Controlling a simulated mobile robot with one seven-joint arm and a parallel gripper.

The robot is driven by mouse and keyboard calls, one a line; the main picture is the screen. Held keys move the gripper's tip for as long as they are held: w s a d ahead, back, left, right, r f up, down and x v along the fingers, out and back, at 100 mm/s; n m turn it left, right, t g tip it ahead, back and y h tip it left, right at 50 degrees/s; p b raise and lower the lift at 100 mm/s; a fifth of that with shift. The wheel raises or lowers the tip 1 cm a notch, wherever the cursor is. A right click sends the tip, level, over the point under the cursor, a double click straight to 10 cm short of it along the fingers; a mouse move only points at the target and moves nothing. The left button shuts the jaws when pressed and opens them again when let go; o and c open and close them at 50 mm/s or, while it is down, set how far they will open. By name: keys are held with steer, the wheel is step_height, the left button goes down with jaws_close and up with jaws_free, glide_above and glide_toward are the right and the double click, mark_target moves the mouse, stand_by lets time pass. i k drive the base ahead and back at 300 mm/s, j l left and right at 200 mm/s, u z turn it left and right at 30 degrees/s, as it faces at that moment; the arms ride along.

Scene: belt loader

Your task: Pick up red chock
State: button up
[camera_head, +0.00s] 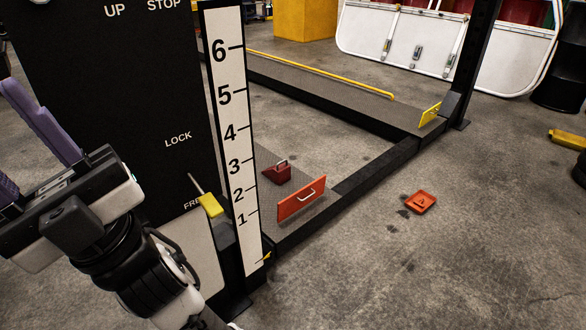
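A dark red chock (277,173) with a metal handle on top sits on the near lift runway, just behind an orange-red end plate (302,199). The plate partly hides the runway around it. My gripper (12,140) is at the left edge, in front of the black lift column. Its two purple fingers stand apart, pointing up and left, away from the chock. Their tips are partly cut off by the frame, and I see nothing held between them. The gripper is well apart from the chock.
The black column (120,90) with a number scale (232,130) stands between my arm and the chock. An orange tray-like piece (421,202) lies on the floor at right. The concrete floor at lower right is clear.

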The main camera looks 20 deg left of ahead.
mark_target(280, 173)
steer(key=i+z, duration=0.35)
steer(key=i, duration=0.2)
steer(key=i+z, duration=0.3)
steer(key=i, duration=0.2)
steer(key=i+l+u, duration=0.2)
steer(key=i, duration=1)
steer(key=i+j+u, duration=0.1)
steer(key=i+u, duration=0.4)
steer(key=u, duration=0.2)
steer(key=i+u, duration=0.35)
steer(key=i+j+u, duration=0.15)
steer(key=i+u, duration=0.5)
steer(key=u, duration=0.15)
steer(key=i+z, duration=0.1)
